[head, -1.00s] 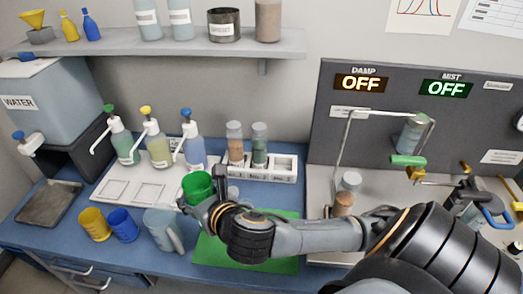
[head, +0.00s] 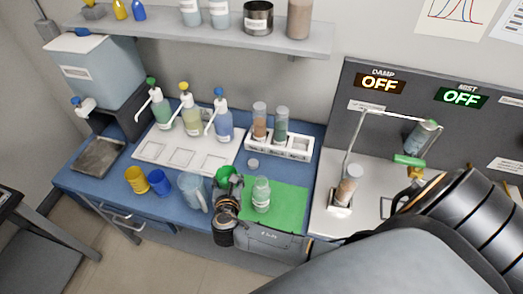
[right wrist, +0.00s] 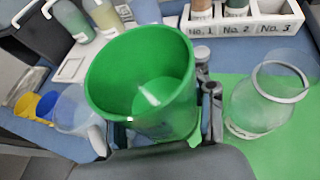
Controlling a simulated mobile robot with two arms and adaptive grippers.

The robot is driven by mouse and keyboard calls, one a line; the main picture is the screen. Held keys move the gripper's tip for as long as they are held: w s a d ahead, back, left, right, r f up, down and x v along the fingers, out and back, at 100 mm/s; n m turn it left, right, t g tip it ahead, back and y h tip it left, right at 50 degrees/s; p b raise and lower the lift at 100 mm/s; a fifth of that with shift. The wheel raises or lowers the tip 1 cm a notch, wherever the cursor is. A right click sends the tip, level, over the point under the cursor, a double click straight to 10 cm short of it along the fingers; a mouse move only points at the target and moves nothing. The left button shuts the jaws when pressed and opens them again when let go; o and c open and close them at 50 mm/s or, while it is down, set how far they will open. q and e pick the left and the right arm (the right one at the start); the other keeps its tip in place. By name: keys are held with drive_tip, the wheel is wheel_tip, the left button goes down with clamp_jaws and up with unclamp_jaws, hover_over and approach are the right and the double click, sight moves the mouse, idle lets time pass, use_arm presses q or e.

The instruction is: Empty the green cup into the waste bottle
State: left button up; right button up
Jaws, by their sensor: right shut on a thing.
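The green cup (head: 228,174) is in my right gripper (head: 226,190), which is shut on it above the blue table, left of the green mat (head: 290,205). In the right wrist view the cup (right wrist: 110,75) is tilted with its mouth toward the camera. A lighter green area and a pale streak show inside it; I cannot tell what they are. A clear open bottle (head: 261,195) with a label stands upright on the mat, right of the cup and apart from it. It also shows in the right wrist view (right wrist: 262,105). Its label is unreadable. My left gripper is out of view.
A clear jug (head: 192,188), a blue cup (head: 158,182) and a yellow cup (head: 136,180) stand left of the gripper. Pump bottles (head: 188,112) and a vial rack (head: 298,150) stand behind. A small round lid (head: 253,163) lies behind the mat.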

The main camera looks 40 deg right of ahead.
drive_tip(key=shift+s+a+f+p, duration=0.35)
drive_tip(key=shift+a+f+p, duration=0.15)
drive_tip(key=shift+a, duration=0.1)
drive_tip(key=shift+s+a+f, duration=0.15)
drive_tip(key=shift+a+f, duration=0.05)
drive_tip(key=shift+f, duration=0.15)
drive_tip(key=shift+d, duration=0.1)
drive_tip(key=shift+r, duration=0.1)
